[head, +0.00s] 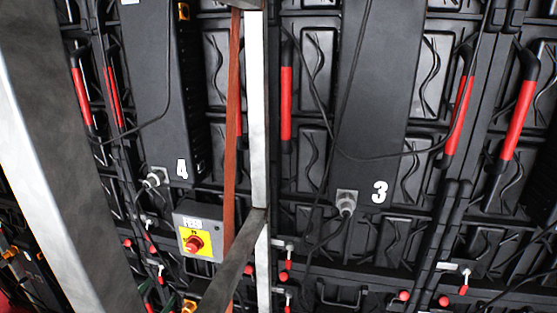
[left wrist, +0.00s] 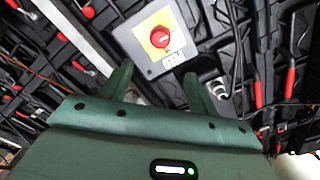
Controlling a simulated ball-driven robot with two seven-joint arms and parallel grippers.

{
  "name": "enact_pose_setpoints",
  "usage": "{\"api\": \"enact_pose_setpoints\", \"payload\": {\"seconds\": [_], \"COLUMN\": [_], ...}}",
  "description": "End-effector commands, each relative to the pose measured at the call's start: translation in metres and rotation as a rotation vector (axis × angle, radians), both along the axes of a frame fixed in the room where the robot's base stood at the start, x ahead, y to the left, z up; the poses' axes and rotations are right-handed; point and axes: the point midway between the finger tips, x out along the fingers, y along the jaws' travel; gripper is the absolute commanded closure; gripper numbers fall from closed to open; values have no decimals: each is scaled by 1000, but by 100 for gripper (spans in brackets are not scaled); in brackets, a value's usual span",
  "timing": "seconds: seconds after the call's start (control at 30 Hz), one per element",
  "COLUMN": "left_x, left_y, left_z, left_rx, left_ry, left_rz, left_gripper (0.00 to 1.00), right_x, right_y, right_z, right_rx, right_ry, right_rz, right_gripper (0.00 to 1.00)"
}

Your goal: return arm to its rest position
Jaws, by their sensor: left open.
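My left gripper (left wrist: 159,72) shows in the left wrist view as two green fingers standing apart, with nothing between them. Its green body fills the bottom of that view, with a small lit green light on it. Beyond the fingertips is a grey switch box (left wrist: 150,62) with a red knob on a yellow plate; I cannot tell the exact distance. In the head view the same switch box (head: 198,232) hangs below the panel marked 4. I cannot make out the left gripper clearly there. My right gripper is in neither view.
Black video wall backs with red handles (head: 286,103) fill the background. Panels marked 4 (head: 150,80) and 3 (head: 375,95) carry plugs and loose cables. A metal upright (head: 257,120), a reddish strap (head: 232,140) and a wide grey beam (head: 60,150) stand in front.

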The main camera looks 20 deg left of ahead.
Motion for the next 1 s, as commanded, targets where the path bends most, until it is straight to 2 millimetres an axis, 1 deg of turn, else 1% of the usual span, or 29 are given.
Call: {"api": "enact_pose_setpoints", "payload": {"seconds": [0.07, 0.13, 0.17, 0.27, 0.37, 0.4, 0.47, 0.5, 0.57, 0.6, 0.67, 0.7, 0.77, 0.8, 0.87, 0.9, 0.97, 1.0], "left_x": [0, -1, -2, -12, -30, -39, -53, -63, -80, -91, -110, -123, -144, -158, -181, -196, -220, -236], "left_y": [0, 3, 6, 14, 13, 11, 6, 1, -6, -12, -22, -29, -40, -48, -60, -70, -84, -93], "left_z": [0, -5, -11, -48, -104, -129, -165, -188, -222, -244, -276, -296, -327, -346, -374, -392, -418, -434], "left_rx": [-5, -17, -26, -68, -130, -155, -189, -212, -241, -262, -287, -303, -328, -341, -360, -371, -388, -396], "left_ry": [0, 23, 40, 134, 261, 314, 390, 440, 514, 563, 637, 684, 758, 807, 880, 930, 1002, 1051], "left_rz": [1, 17, 28, 71, 115, 132, 155, 167, 187, 198, 215, 225, 240, 248, 260, 267, 277, 283], "left_gripper": [40, 40, 40, 40, 40, 40, 40, 40, 40, 40, 40, 40, 40, 40, 40, 40, 40, 40], "right_x": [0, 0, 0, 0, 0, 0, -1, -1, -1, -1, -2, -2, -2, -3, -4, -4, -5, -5], "right_y": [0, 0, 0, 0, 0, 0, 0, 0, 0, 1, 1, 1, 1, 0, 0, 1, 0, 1], "right_z": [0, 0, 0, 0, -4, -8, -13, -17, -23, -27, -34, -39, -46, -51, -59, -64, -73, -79], "right_rx": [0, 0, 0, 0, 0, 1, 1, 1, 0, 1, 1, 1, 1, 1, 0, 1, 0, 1], "right_ry": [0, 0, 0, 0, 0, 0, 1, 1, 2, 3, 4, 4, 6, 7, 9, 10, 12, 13], "right_rz": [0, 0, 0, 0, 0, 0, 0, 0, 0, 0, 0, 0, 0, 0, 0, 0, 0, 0], "right_gripper": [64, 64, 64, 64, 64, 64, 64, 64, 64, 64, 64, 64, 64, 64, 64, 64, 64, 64]}}
